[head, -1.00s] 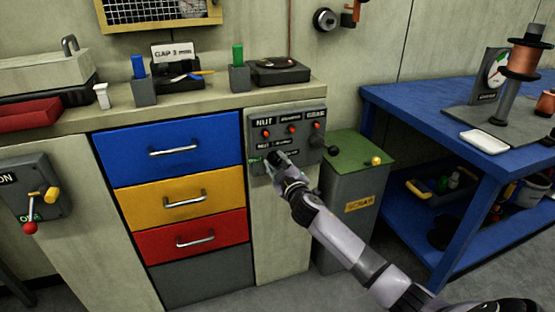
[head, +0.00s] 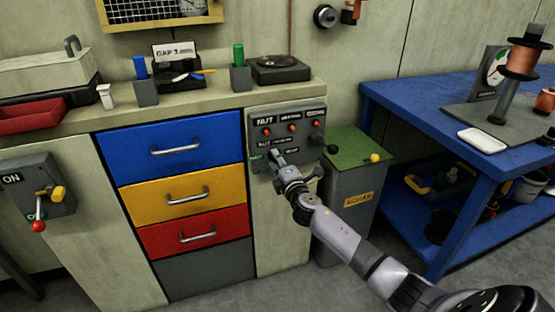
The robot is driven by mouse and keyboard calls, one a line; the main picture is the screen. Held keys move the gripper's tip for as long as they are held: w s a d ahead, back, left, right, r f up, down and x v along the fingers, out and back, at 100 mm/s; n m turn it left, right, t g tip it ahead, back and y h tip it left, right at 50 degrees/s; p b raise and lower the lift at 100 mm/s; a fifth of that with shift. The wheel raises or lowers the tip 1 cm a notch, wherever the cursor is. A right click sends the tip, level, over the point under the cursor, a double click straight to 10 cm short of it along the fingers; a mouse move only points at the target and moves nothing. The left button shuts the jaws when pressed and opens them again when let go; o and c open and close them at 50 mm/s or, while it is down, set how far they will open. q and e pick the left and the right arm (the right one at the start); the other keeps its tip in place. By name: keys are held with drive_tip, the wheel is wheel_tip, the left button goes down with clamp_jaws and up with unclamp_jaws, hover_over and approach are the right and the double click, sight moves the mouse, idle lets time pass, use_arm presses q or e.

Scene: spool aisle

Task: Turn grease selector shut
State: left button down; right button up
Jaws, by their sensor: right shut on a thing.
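A grey control panel (head: 307,152) is on the cabinet front, right of the drawers. My right gripper (head: 277,157) is at the lower left of the panel, beside a small green label (head: 256,156). It is shut on a selector there, which the fingers mostly hide. The pointer's direction and most label text cannot be made out. My left gripper is not in view.
A grey scrap bin (head: 348,205) with a green top stands right of the panel, close to my right arm. A blue workbench (head: 400,105) is farther right. A lever box (head: 38,185) is at the left. Colored drawers (head: 165,150) are closed.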

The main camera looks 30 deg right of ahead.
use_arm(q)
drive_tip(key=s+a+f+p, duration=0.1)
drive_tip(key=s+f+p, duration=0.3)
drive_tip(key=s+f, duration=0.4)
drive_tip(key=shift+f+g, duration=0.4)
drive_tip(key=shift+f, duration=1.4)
use_arm(e)
drive_tip(key=shift+f+n, duration=0.15)
drive_tip(key=shift+n, duration=3.4)
drive_tip(key=shift+f+n, duration=0.1)
drive_tip(key=shift+n, duration=3.45)
drive_tip(key=o, duration=1.2)
drive_tip(key=shift+d, duration=0.1)
drive_tip(key=shift+r, duration=0.1)
drive_tip(key=v, duration=1.2)
drive_tip(key=shift+s, duration=0.1)
